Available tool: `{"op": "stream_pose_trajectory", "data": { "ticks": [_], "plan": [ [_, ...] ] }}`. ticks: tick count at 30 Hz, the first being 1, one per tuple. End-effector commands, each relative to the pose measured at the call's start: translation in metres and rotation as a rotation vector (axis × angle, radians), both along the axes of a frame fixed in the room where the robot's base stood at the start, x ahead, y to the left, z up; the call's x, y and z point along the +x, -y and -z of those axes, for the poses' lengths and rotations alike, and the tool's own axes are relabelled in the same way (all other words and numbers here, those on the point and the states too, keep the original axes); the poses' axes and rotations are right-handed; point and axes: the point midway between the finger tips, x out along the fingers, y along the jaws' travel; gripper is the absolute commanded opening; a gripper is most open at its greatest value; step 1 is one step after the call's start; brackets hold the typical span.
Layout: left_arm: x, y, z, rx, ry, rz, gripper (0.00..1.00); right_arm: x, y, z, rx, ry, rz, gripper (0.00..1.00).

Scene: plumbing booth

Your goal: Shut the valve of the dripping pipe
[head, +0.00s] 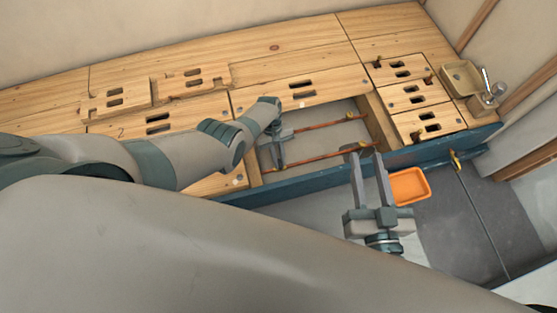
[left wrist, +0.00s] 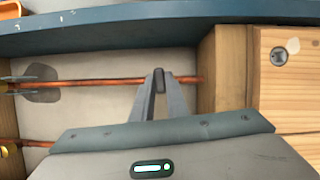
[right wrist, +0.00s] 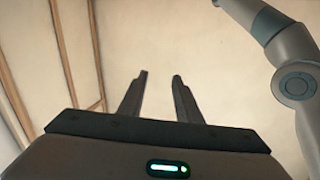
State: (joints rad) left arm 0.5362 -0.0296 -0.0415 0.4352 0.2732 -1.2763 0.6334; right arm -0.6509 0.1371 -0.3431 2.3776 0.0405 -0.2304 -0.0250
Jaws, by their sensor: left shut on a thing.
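Two copper pipes run through an open bay in the wooden floor: the rear pipe (head: 330,124) and the front pipe (head: 325,154). In the left wrist view the front pipe (left wrist: 95,82) is nearer the blue edge, with a dark wet patch (left wrist: 40,96) beneath it. Fittings sit at the pipes' far ends, partly cut off there. My left gripper (left wrist: 158,73) is shut on a small dark piece (left wrist: 160,80) at the front pipe; I cannot tell whether it is a valve handle. My right gripper (head: 363,148) is open and empty, in front of the bay; its fingers (right wrist: 160,76) stand apart.
Wooden panels with slots (head: 290,90) surround the bay. A blue edge beam (head: 300,186) runs along the front. An orange tray (head: 409,186) lies below it, near a brass fitting (head: 455,160).

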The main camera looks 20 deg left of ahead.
Motion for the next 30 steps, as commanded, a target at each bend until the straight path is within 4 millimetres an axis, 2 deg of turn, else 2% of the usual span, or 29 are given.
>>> {"op": "stream_pose_trajectory", "data": {
  "ticks": [9, 22, 23, 24, 25, 30],
  "plan": [
    [-0.001, 0.002, 0.001, 0.000, -0.001, 0.114, 0.00, -0.001, -0.003, -0.017, 0.027, 0.090, 0.001, 0.31],
    [-0.001, 0.002, 0.001, 0.000, -0.001, 0.126, 0.00, -0.001, -0.004, -0.019, 0.031, 0.100, 0.002, 0.31],
    [-0.001, 0.002, 0.001, 0.000, -0.001, 0.126, 0.18, -0.001, -0.004, -0.019, 0.031, 0.099, 0.002, 0.31],
    [-0.001, 0.002, 0.001, 0.000, -0.001, 0.125, 0.28, -0.001, -0.004, -0.019, 0.031, 0.099, 0.002, 0.31],
    [-0.001, 0.002, 0.001, 0.000, -0.001, 0.125, 0.32, -0.001, -0.004, -0.019, 0.031, 0.099, 0.002, 0.31],
    [0.000, 0.001, 0.000, 0.001, 0.000, 0.124, 0.32, -0.001, -0.004, -0.019, 0.031, 0.099, 0.002, 0.31]
  ]
}}
